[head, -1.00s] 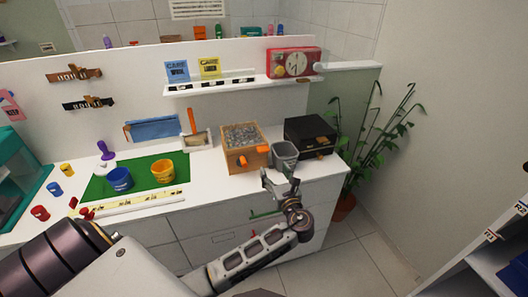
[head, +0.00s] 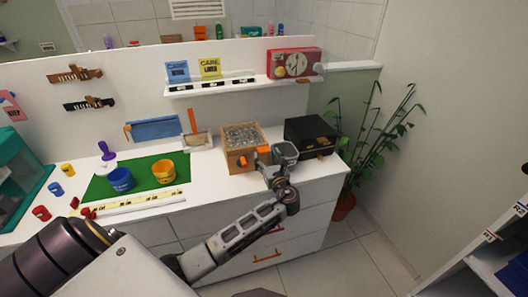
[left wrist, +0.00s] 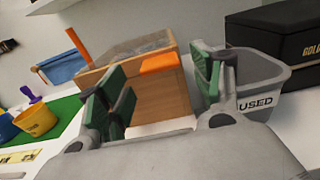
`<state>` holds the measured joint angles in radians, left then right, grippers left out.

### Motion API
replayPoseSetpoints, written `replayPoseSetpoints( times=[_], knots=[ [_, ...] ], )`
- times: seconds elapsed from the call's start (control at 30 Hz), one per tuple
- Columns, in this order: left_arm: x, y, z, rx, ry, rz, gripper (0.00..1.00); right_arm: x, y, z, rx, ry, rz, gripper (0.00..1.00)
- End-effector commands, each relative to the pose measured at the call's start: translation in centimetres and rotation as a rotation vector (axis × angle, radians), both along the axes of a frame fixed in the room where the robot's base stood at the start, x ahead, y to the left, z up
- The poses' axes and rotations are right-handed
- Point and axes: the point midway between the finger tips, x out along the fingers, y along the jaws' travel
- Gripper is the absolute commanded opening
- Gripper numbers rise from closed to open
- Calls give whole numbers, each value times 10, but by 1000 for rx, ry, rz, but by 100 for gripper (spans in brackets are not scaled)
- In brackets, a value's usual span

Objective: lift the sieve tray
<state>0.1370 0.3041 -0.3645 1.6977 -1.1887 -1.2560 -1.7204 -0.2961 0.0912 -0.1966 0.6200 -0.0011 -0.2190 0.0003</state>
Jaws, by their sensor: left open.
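The sieve tray (head: 236,160) is a wooden box with orange handles and grey grainy contents, standing on the white counter. It also fills the middle of the left wrist view (left wrist: 160,98), with one orange handle (left wrist: 159,63) on its near side. My left gripper (head: 270,158) is open at the tray's front right corner. In the left wrist view its green-padded fingers (left wrist: 158,88) are spread, with the handle showing between and beyond them. I see no contact with the tray. My right gripper is not in view.
A grey bin marked USED (left wrist: 262,80) stands close right of the tray, beside my right-hand finger. A black box (head: 311,136) is behind it. A dustpan and brush (head: 196,138) stand to the left. Blue (head: 120,180) and yellow (head: 164,170) cups stand farther left.

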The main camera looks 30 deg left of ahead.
Motion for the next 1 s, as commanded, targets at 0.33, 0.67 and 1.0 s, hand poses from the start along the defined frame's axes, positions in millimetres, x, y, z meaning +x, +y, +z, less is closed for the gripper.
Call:
replayPoseSetpoints(
  times=[0.33,0.67,1.0],
  knots=[
    [24,28,0,1,1,0,66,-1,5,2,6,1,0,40],
    [28,33,0,-1,1,0,66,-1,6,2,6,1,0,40],
    [27,33,0,-1,1,0,36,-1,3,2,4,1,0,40]
  ],
)
